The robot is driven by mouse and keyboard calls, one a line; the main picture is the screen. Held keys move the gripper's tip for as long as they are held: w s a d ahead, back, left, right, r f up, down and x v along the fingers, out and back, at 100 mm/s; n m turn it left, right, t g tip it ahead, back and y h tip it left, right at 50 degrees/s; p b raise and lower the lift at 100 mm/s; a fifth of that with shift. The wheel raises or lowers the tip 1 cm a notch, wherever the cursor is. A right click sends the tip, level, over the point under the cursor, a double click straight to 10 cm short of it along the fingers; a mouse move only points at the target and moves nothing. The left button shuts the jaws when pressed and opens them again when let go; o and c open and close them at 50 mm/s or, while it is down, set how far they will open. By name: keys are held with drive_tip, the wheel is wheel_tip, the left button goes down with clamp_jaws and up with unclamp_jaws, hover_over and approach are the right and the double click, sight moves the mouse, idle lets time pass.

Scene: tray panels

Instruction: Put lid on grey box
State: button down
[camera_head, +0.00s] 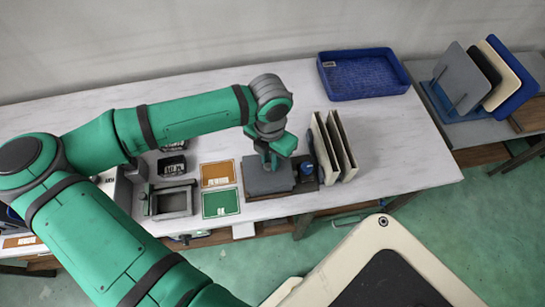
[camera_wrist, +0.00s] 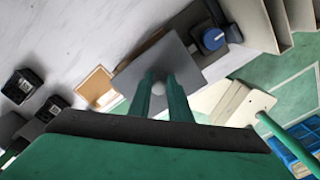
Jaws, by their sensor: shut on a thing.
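My gripper (camera_head: 270,162) is above a flat grey square lid (camera_head: 262,182) near the front edge of the table. In the wrist view my gripper (camera_wrist: 159,88) has its fingers shut on the lid's round pale knob, with the grey lid (camera_wrist: 186,55) spread out beyond them. I cannot tell whether the lid is lifted or rests on something. A grey open-topped box (camera_head: 171,202) stands to the left on the table, apart from the lid, with its opening uncovered. My gripper is well to the right of that box.
An orange card (camera_head: 217,174) and a green card (camera_head: 221,203) lie between the box and lid. Small black bins (camera_head: 172,166) stand behind the box. Upright beige panels (camera_head: 334,147) stand close right of the lid. A blue tray (camera_head: 363,74) is at the back; the table's middle is clear.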

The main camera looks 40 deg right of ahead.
drive_tip(key=c, duration=1.2)
unclamp_jaws()
drive_tip(key=shift+r, duration=3.5)
